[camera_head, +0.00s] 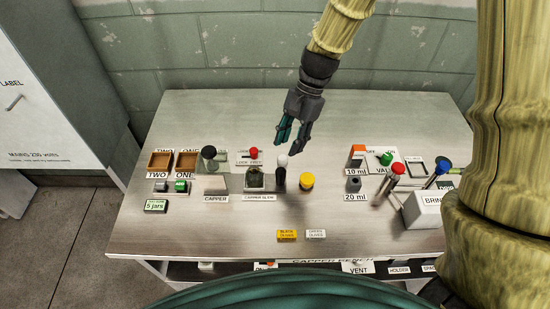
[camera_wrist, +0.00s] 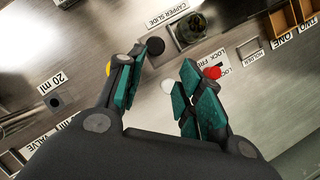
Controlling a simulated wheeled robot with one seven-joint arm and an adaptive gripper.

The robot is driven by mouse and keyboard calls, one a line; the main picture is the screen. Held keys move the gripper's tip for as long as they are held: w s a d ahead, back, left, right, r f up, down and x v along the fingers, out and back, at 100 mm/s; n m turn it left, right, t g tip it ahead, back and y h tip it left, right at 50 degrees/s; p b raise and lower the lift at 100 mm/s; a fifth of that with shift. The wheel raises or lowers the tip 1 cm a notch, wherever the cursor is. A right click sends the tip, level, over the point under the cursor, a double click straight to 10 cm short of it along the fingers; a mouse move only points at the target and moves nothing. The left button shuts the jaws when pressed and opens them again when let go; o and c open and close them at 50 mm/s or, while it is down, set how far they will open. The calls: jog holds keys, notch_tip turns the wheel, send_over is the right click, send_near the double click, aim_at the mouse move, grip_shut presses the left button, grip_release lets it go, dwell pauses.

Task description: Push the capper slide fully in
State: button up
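The capper slide label (camera_head: 260,197) is on the front of a small station in the middle of the table. A glass jar (camera_head: 255,179) stands in it, also visible in the wrist view (camera_wrist: 190,27). Right of the jar is a dark upright post (camera_head: 280,179) with a white knob (camera_head: 282,160) at its top; the white knob also shows in the wrist view (camera_wrist: 167,87). Which part is the slide's handle I cannot tell. My gripper (camera_head: 294,140) hangs above and behind the white knob. Its teal fingers are apart in the wrist view (camera_wrist: 163,60), with nothing held between them.
A yellow knob (camera_head: 307,181) stands just right of the post. A red knob on the lock panel (camera_head: 254,153) is behind the jar. The capper (camera_head: 215,182) is to the left, valves and vials to the right. The front of the table is mostly clear.

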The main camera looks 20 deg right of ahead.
aim_at(282, 170)
jog(key=x, duration=0.3)
jog(key=p+x, duration=0.1)
jog(key=x, duration=0.3)
jog(key=shift+s+a+f, duration=0.1)
jog(key=shift+s+f, duration=0.15)
jog(key=shift+s, duration=0.05)
jog(key=shift+s+a+f, duration=0.1)
jog(key=shift+s+f, duration=0.05)
jog(key=shift+f, duration=0.2)
jog(key=shift+s+a+f, duration=0.2)
jog(key=shift+s+f, duration=0.05)
jog(key=shift+s, duration=0.4)
jog(key=shift+w+a+f, duration=0.1)
jog(key=shift+w+f, duration=0.25)
jog(key=shift+f, duration=0.2)
jog(key=shift+s+r, duration=0.15)
jog(key=shift+s, duration=0.05)
grip_shut()
jog(key=shift+p, duration=0.3)
